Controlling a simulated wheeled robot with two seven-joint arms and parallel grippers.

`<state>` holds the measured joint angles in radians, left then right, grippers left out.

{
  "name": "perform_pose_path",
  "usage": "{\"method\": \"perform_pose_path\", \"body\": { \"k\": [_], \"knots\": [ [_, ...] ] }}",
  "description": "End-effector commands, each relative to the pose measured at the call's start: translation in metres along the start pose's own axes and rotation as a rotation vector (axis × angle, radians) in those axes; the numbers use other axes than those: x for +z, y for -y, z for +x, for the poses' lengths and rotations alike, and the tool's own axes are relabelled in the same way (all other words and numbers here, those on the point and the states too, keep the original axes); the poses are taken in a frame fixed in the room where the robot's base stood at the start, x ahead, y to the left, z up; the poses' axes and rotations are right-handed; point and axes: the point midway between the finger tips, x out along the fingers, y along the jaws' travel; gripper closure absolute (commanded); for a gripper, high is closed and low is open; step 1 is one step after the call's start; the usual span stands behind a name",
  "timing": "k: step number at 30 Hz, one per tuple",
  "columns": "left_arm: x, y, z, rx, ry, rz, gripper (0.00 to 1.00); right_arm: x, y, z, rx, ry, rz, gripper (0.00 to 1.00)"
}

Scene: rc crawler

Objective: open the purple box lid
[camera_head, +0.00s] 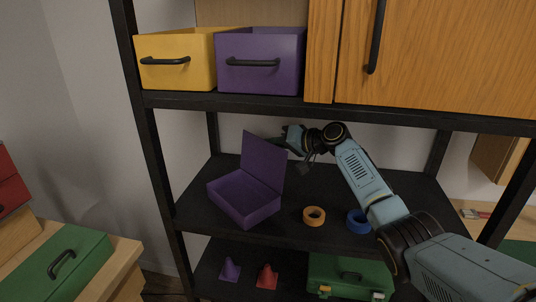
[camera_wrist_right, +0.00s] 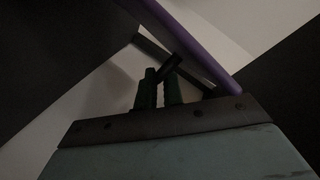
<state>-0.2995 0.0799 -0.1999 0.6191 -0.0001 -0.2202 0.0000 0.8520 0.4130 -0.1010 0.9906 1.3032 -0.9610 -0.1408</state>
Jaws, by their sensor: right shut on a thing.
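The purple box (camera_head: 243,198) sits on the middle black shelf. Its lid (camera_head: 262,160) stands up, raised well clear of the box, and the empty inside shows. My right gripper (camera_head: 272,141) is at the lid's upper edge, reaching in from the right, with its fingertips partly hidden by the lid. In the right wrist view the lid's purple edge (camera_wrist_right: 195,45) runs diagonally past the dark fingers (camera_wrist_right: 165,78). The gripper is shut on the lid, though the exact contact is dim. My left gripper is in no view.
An orange tape roll (camera_head: 313,215) and a blue one (camera_head: 359,221) lie right of the box. Yellow (camera_head: 175,63) and purple drawers (camera_head: 260,62) sit on the shelf above. Below are small cones (camera_head: 230,270) and a green case (camera_head: 350,277).

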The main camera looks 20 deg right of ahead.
Motion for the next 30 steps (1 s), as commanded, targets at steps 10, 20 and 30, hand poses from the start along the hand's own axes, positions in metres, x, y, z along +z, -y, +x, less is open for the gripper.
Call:
{"method": "perform_pose_path", "body": {
  "k": [10,20,30],
  "knots": [
    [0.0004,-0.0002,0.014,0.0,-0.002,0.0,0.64,0.0038,-0.0109,0.0003,-0.028,0.013,0.074,1.0],
    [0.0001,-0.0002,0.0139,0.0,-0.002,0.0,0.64,0.0048,-0.0113,0.0005,-0.028,0.016,0.076,1.0],
    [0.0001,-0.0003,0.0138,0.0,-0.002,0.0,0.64,0.0029,-0.0105,-0.0001,-0.029,0.012,0.075,0.82]
  ]
}}
